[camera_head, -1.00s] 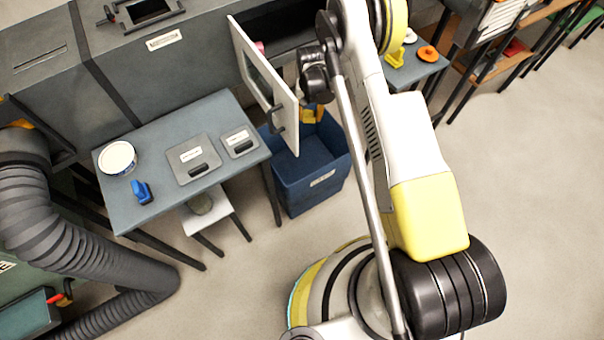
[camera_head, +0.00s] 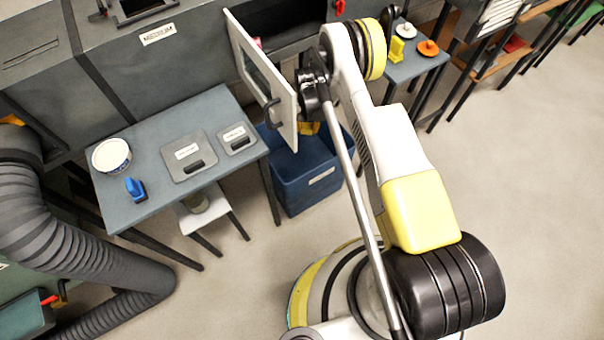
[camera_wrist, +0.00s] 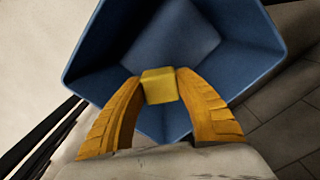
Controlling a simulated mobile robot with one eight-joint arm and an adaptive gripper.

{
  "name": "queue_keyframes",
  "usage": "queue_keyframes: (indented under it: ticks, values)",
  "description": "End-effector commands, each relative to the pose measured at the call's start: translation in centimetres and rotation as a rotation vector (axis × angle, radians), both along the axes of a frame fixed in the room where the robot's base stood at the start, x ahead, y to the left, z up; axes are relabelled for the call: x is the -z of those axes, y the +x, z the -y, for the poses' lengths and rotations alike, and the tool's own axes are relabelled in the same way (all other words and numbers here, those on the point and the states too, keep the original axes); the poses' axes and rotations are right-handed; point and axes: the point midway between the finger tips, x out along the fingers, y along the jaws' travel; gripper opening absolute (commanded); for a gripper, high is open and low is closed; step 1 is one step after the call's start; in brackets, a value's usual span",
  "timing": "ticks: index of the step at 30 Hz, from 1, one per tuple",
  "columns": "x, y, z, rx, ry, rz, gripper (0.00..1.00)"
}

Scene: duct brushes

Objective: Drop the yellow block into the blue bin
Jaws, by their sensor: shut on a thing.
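My gripper (camera_wrist: 160,88) shows in the wrist view with two orange fingers shut on the yellow block (camera_wrist: 158,86). The block sits between the fingertips, over the open mouth of the blue bin (camera_wrist: 98,75). The bin's inside looks empty where I see it. In the head view the blue bin (camera_head: 310,188) stands on the floor beside the grey table. There my gripper (camera_head: 308,128) is mostly hidden behind the open white door and my arm, with a bit of orange showing above the bin. The block cannot be made out in the head view.
An open white door (camera_head: 262,80) with a dark handle hangs close beside my gripper. The grey table (camera_head: 160,215) at left holds a white tub (camera_head: 111,155), a blue brush (camera_head: 135,188) and two grey plates. A small table (camera_head: 425,62) at right bears a yellow item and orange item.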

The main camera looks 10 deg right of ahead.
Motion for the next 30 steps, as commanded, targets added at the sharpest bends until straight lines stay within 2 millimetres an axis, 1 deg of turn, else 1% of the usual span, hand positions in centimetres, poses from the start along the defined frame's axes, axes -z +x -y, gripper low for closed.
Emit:
queue_keyframes:
  ticks: [4, 5, 6, 7, 16, 19, 23, 30]
  values:
    - [-0.1, 0.0, 0.0, 0.0, 0.0, 0.0, 0.24]
    - [-0.1, 0.0, 0.0, 0.0, 0.0, 0.0, 0.42]
    - [-0.1, 0.0, 0.0, 0.0, 0.0, 0.0, 0.54]
    - [-0.1, 0.0, 0.0, 0.0, 0.0, 0.0, 0.63]
    - [-0.1, 0.0, 0.0, 0.0, 0.0, 0.0, 0.63]
    - [-0.8, 0.0, 0.0, 0.0, 0.0, 0.0, 0.63]
    - [-2.9, 0.0, 0.0, 0.0, 0.0, 0.0, 0.63]
    - [-8.4, 0.0, 0.0, 0.0, 0.0, 0.0, 0.63]
